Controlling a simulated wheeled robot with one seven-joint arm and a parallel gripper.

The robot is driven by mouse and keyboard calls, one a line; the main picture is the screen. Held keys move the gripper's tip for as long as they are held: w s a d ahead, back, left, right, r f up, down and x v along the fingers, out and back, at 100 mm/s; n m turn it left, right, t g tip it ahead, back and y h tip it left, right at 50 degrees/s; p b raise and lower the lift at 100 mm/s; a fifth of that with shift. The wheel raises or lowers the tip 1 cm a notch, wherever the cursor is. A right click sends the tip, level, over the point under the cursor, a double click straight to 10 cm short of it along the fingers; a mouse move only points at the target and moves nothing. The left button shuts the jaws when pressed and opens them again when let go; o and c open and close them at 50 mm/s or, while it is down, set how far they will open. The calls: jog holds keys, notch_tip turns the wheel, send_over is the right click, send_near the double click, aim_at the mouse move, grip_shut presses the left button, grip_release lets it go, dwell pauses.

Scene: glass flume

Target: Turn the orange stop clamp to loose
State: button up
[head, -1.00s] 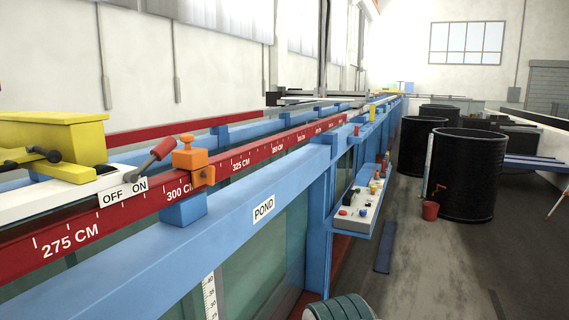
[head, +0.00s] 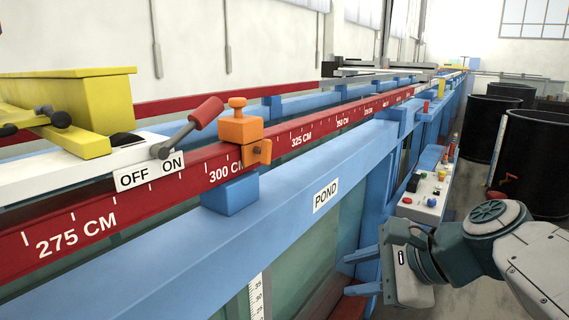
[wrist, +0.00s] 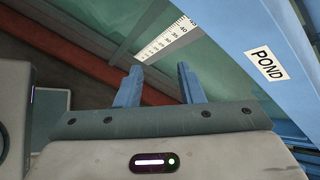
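The orange stop clamp (head: 240,132) sits on the red scale rail (head: 290,143) just right of the 300 CM mark, with an orange knob (head: 237,103) on top. It is not in the wrist view. My gripper (head: 352,273) is at the lower right of the head view, below and right of the clamp, beside the flume wall and well apart from the clamp. Its two blue fingers are spread and empty; they also show in the wrist view (wrist: 158,88), pointing toward the glass.
A red-handled lever (head: 196,122) stands left of the clamp by the OFF/ON label (head: 149,171). A yellow block (head: 84,100) is farther left. The blue flume beam (head: 265,222) lies below the rail. A control shelf (head: 428,193) juts out near my arm. Black barrels (head: 535,160) stand behind.

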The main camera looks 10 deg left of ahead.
jog(key=w+a+r+m+y+b, duration=0.1)
jog(key=w+a+r+m+y, duration=0.3)
jog(key=r, duration=0.3)
jog(key=m+t+y+b, duration=0.1)
jog(key=m+t+y, duration=0.1)
jog(key=m+y, duration=0.3)
send_near(271, 151)
jog(key=shift+m+h, duration=0.6)
jog(key=shift+h, duration=0.1)
jog(key=p+x, duration=0.1)
jog(key=x, duration=0.5)
jog(key=r+p+x, duration=0.1)
jog(key=x, duration=0.2)
jog(key=shift+a+r+p, duration=0.1)
jog(key=shift+a+p, duration=0.2)
jog(key=shift+p, duration=0.05)
jog(key=shift+s, duration=0.1)
jog(key=shift+c, duration=0.3)
grip_shut()
